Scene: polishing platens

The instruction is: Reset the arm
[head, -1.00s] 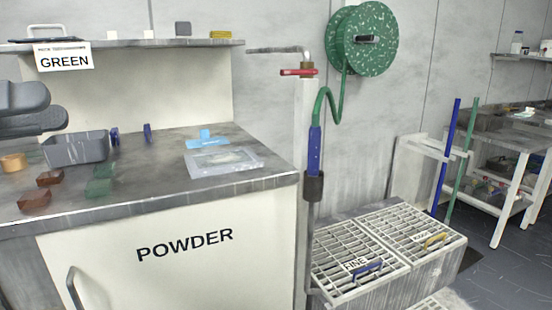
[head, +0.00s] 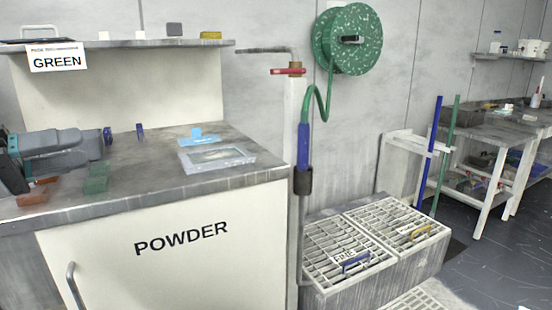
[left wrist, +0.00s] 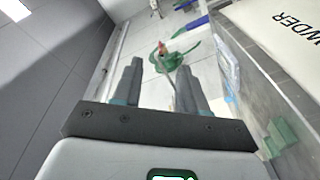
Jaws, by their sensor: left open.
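My left gripper (head: 84,149) is at the left of the head view, in front of the worktop of the powder cabinet. Its grey fingers with teal bases point right, and it hides most of the grey tray there. In the left wrist view the two fingers of my left gripper (left wrist: 159,66) are spread apart with nothing between them. Beyond them, well away, the green hose reel (left wrist: 172,60) shows against the wall. My right gripper is in neither view.
Reddish-brown blocks (head: 33,196) and green blocks (head: 96,178) lie on the worktop near the gripper. A clear tray (head: 216,157) lies farther right. A shelf (head: 130,46) runs above. A pipe with a red valve handle (head: 288,71) stands past the cabinet's right edge.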

